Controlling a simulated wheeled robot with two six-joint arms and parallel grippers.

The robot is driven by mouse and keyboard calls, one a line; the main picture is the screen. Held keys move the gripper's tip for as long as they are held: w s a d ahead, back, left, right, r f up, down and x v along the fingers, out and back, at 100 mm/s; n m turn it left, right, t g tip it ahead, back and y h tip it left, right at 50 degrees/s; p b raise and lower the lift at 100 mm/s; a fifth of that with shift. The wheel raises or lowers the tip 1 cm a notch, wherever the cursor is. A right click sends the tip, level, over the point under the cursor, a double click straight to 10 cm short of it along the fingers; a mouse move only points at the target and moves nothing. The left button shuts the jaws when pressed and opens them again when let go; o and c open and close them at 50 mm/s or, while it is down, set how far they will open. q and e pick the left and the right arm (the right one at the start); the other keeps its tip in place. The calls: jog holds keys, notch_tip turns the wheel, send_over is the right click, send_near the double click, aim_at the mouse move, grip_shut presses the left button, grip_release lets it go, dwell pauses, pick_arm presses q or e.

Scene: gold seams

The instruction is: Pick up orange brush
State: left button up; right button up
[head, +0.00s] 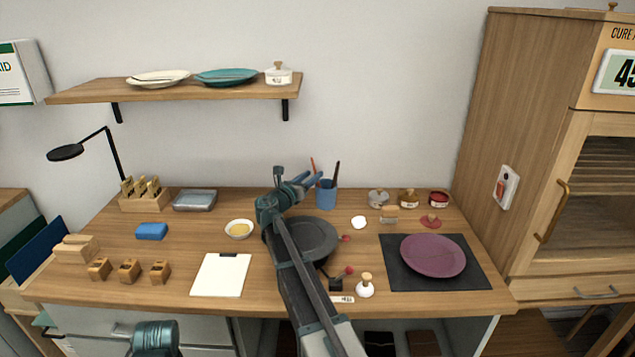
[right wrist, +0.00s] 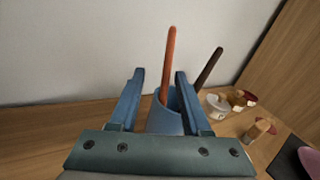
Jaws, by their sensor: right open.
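The orange brush (right wrist: 168,65) stands handle up in a blue cup (right wrist: 165,122), leaning slightly, in the right wrist view. In the head view the orange brush (head: 313,165) shows as a thin stick above the blue cup (head: 326,195) at the back of the table. A dark brush (right wrist: 208,68) leans to the right in the same cup. My right gripper (right wrist: 158,78) is open, its two blue fingers on either side of the orange handle in the picture; I see no contact. In the head view my right gripper (head: 303,180) is just left of the cup.
Lidded jars (head: 378,197) stand right of the cup. A dark round plate (head: 318,238) lies partly behind my right arm. A purple plate (head: 433,255) lies on a black mat (head: 392,280). A shelf (head: 180,93) hangs above the table, and the wall is close behind the cup.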

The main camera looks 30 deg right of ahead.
aim_at(316, 172)
jog(key=x, duration=0.5)
jog(key=shift+s+d+r, duration=0.15)
jog(key=shift+d+r, duration=0.05)
jog(key=shift+d, duration=0.1)
grip_shut()
